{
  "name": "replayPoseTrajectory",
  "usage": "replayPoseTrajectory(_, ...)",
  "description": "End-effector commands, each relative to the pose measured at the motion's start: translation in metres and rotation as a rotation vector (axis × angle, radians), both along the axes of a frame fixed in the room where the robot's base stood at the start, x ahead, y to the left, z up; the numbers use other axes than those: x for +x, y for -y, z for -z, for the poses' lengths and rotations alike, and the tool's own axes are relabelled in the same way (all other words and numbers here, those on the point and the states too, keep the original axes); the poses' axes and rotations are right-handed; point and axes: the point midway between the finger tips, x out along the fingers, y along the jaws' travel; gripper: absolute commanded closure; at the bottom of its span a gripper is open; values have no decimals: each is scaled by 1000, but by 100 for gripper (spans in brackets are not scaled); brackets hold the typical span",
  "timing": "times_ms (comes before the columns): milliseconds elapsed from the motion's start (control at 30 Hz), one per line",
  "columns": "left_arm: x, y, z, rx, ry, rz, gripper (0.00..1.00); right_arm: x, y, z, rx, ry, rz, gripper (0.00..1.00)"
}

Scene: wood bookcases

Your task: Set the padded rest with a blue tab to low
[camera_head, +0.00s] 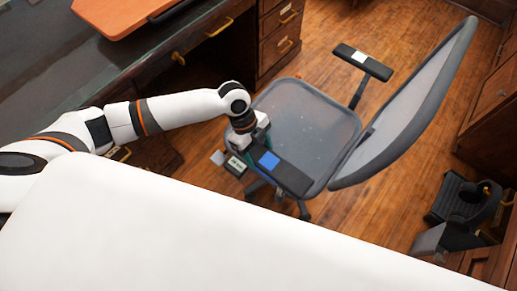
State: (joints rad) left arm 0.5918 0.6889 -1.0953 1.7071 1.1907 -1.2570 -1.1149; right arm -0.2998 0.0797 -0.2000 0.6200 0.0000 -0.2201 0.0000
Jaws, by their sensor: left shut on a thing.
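The padded rest with the blue tab (294,179) is the dark armrest on the near side of a grey office chair (305,118). Its blue tab (269,160) faces up. My left gripper (250,143) is shut on the rest's left end, beside the tab; its fingers are partly hidden. A small plate with unreadable print (237,166) shows just left of the rest. The post under the rest is mostly hidden, so its height is hard to tell. My right gripper is not in view.
The chair's other armrest, with a pale tab (360,57), is on the far side. The chair back (410,105) leans to the right. A dark desk (75,70) with drawers is at left. A black object (462,200) is at lower right. Wood floor (400,215) is open around the chair.

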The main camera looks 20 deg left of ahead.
Motion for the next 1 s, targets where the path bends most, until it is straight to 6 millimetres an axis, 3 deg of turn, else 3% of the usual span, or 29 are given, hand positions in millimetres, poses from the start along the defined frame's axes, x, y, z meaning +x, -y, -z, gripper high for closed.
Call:
replayPoseTrajectory(167, -1, 0, 11, 0, -4, -1, 78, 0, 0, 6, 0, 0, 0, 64)
replayPoseTrajectory(433, 0, 0, 63, 0, -2, 0, 78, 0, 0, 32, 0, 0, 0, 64)
replayPoseTrajectory(733, 0, 0, 66, 1, 0, 1, 78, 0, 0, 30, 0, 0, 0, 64)
replayPoseTrajectory(767, 0, 0, 66, 2, 0, 1, 35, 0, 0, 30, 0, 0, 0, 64)
replayPoseTrajectory(900, 0, 0, 65, 1, -1, 0, 15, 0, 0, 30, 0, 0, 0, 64)
replayPoseTrajectory(1000, 0, 0, 65, 1, -1, 0, 15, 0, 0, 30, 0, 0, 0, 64)
